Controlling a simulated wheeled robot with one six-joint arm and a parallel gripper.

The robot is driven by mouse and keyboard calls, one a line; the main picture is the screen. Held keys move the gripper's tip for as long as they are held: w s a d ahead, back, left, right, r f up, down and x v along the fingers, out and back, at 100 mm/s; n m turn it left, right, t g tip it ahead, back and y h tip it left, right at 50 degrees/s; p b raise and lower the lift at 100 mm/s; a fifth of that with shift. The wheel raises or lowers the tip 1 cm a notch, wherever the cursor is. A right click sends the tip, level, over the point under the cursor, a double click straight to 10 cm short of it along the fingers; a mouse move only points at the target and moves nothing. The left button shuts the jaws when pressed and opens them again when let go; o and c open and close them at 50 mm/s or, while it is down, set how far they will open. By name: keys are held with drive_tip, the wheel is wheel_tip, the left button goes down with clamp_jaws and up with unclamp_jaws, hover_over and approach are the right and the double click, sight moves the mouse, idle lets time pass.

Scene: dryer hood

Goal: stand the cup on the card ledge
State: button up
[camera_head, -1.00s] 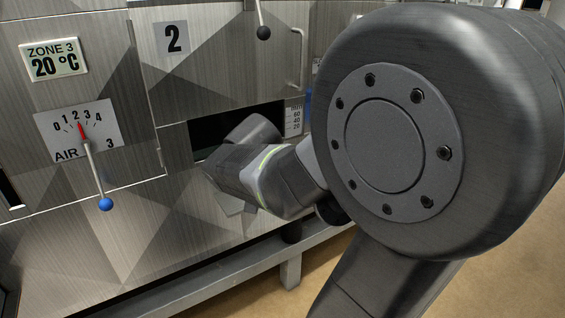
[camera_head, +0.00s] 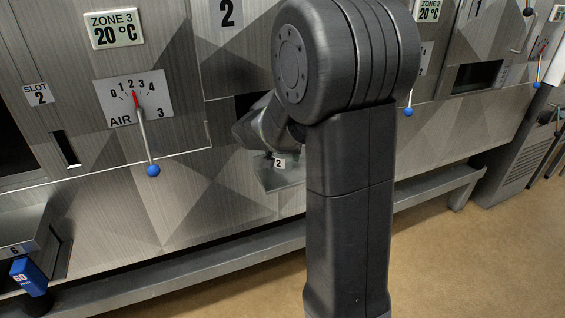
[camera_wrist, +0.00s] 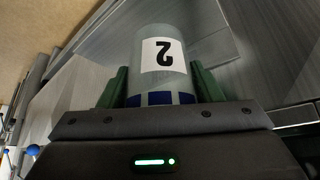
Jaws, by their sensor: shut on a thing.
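The cup (camera_wrist: 190,52) is a pale, translucent cylinder with blue bands and a white label with a 2, which appears upside down in the wrist view. My gripper (camera_wrist: 160,82) is shut on it, with a green finger on each side. In the head view, my wrist is in front of the dark opening, and the cup's label (camera_head: 279,163) shows just below it. A pale metal ledge-like piece (camera_head: 285,182) is under the label. I cannot tell whether this is the card ledge, or whether the cup touches it. My arm hides part of this area.
The lever with a blue knob (camera_head: 153,170) sticks out of the panel left of my wrist. A tray (camera_head: 22,240) and a blue tag (camera_head: 28,276) are at lower left. A grey rail (camera_head: 190,272) runs along the machine's foot. The brown floor (camera_head: 440,270) is open at right.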

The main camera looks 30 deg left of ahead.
sight(282, 162)
drive_tip(key=shift+w+a+f, duration=0.1)
drive_tip(key=shift+a+f, duration=0.05)
drive_tip(key=shift+f, duration=1.25)
drive_tip(key=shift+f+b, duration=0.2)
drive_tip(key=shift+b, duration=0.1)
drive_tip(key=o, duration=1)
drive_tip(key=shift+c, duration=0.2)
drive_tip(key=shift+r, duration=0.15)
drive_tip(key=shift+r+p, duration=0.2)
drive_tip(key=shift+p, duration=0.2)
drive_tip(key=v, duration=1.1)
drive_tip(key=shift+s+r+p, duration=0.25)
drive_tip(key=shift+r+p, duration=0.05)
drive_tip(key=shift+p, duration=0.15)
